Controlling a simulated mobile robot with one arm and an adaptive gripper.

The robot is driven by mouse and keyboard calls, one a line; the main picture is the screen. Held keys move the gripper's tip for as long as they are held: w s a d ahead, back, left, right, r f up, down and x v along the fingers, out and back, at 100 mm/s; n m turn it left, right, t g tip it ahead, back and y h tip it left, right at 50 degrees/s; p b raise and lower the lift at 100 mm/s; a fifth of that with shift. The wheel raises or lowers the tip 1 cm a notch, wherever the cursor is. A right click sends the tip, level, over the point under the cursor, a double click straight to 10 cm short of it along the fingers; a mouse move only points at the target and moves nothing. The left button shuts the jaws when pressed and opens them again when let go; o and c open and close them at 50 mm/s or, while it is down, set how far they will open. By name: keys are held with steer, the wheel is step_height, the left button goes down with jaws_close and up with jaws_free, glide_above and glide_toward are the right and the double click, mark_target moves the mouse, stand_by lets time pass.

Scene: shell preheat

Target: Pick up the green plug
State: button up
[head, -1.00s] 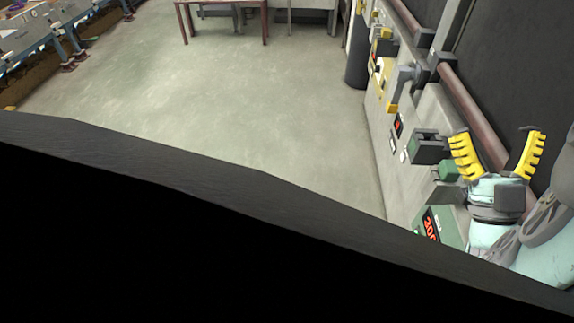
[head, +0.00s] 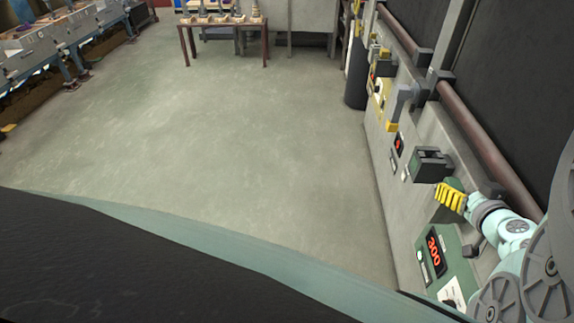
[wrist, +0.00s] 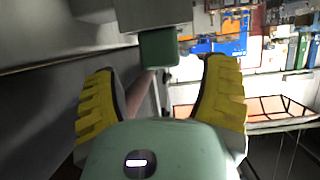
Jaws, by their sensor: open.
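The green plug (head: 455,183) sits at the dark grey-green socket box (head: 432,164) on the right wall. In the head view it is partly covered by my gripper (head: 449,195), whose near yellow finger shows side-on. In the wrist view the green plug (wrist: 159,48) is a small block projecting from the grey box (wrist: 152,14). It lies ahead of my gripper (wrist: 160,75), roughly centred between the two spread yellow fingers. My gripper is open, with nothing held. I cannot tell whether the fingertips reach alongside the plug.
A green panel (head: 446,262) with red digits is on the wall below my gripper. A brown pipe (head: 477,131) runs along the wall above the socket box. A lever handle (head: 402,100) and other controls are farther along. The floor (head: 230,135) is clear.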

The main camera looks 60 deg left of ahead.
mark_target(456, 185)
steer(key=shift+b+x, duration=0.3)
steer(key=shift+x, duration=2.45)
steer(key=shift+s+a+r, duration=0.1)
steer(key=shift+s, duration=0.05)
steer(key=shift+c, duration=0.3)
jaws_close()
